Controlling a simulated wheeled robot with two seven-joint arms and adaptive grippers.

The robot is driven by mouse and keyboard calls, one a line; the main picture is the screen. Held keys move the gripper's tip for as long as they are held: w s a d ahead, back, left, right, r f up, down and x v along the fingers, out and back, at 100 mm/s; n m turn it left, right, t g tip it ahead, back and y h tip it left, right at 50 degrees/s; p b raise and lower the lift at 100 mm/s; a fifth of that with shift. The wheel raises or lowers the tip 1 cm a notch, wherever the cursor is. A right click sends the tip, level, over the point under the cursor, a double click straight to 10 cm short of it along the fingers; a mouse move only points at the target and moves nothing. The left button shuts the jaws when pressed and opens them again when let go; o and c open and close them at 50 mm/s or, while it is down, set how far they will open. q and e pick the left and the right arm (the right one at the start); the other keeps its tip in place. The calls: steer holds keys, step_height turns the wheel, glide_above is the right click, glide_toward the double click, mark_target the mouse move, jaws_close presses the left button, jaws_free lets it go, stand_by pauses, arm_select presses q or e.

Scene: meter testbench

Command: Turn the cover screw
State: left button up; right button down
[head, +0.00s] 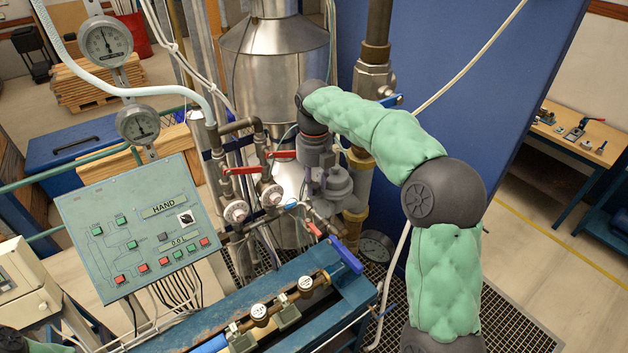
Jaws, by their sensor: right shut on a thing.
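My right arm comes in from the lower right and bends over the pipework, with its wrist pointing down. My right gripper (314,187) is shut at the grey domed fitting (338,184) in front of the steel vessel. The cover screw is too small and too covered by the gripper to make out. The fingertips are hard to tell from the grey parts around them. Of my left arm only a small part shows at the bottom left corner; its gripper is out of view.
Red-handled valves (283,154) and white-faced dials (236,211) stand left of the gripper. A green control panel (132,228) is at the left. The blue bench (218,300) with brass meters (259,312) lies in front. A blue partition (490,90) rises behind my right arm.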

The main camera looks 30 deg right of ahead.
mark_target(314, 187)
steer(key=shift+s+a+f, duration=0.15)
steer(key=shift+a+f, duration=0.05)
steer(key=shift+f, duration=0.2)
steer(key=c, duration=1)
jaws_free()
steer(key=shift+o, duration=0.6)
steer(key=shift+s+r, duration=0.1)
steer(key=shift+r, duration=0.15)
steer(key=shift+d+r, duration=0.1)
steer(key=shift+r, duration=3.9)
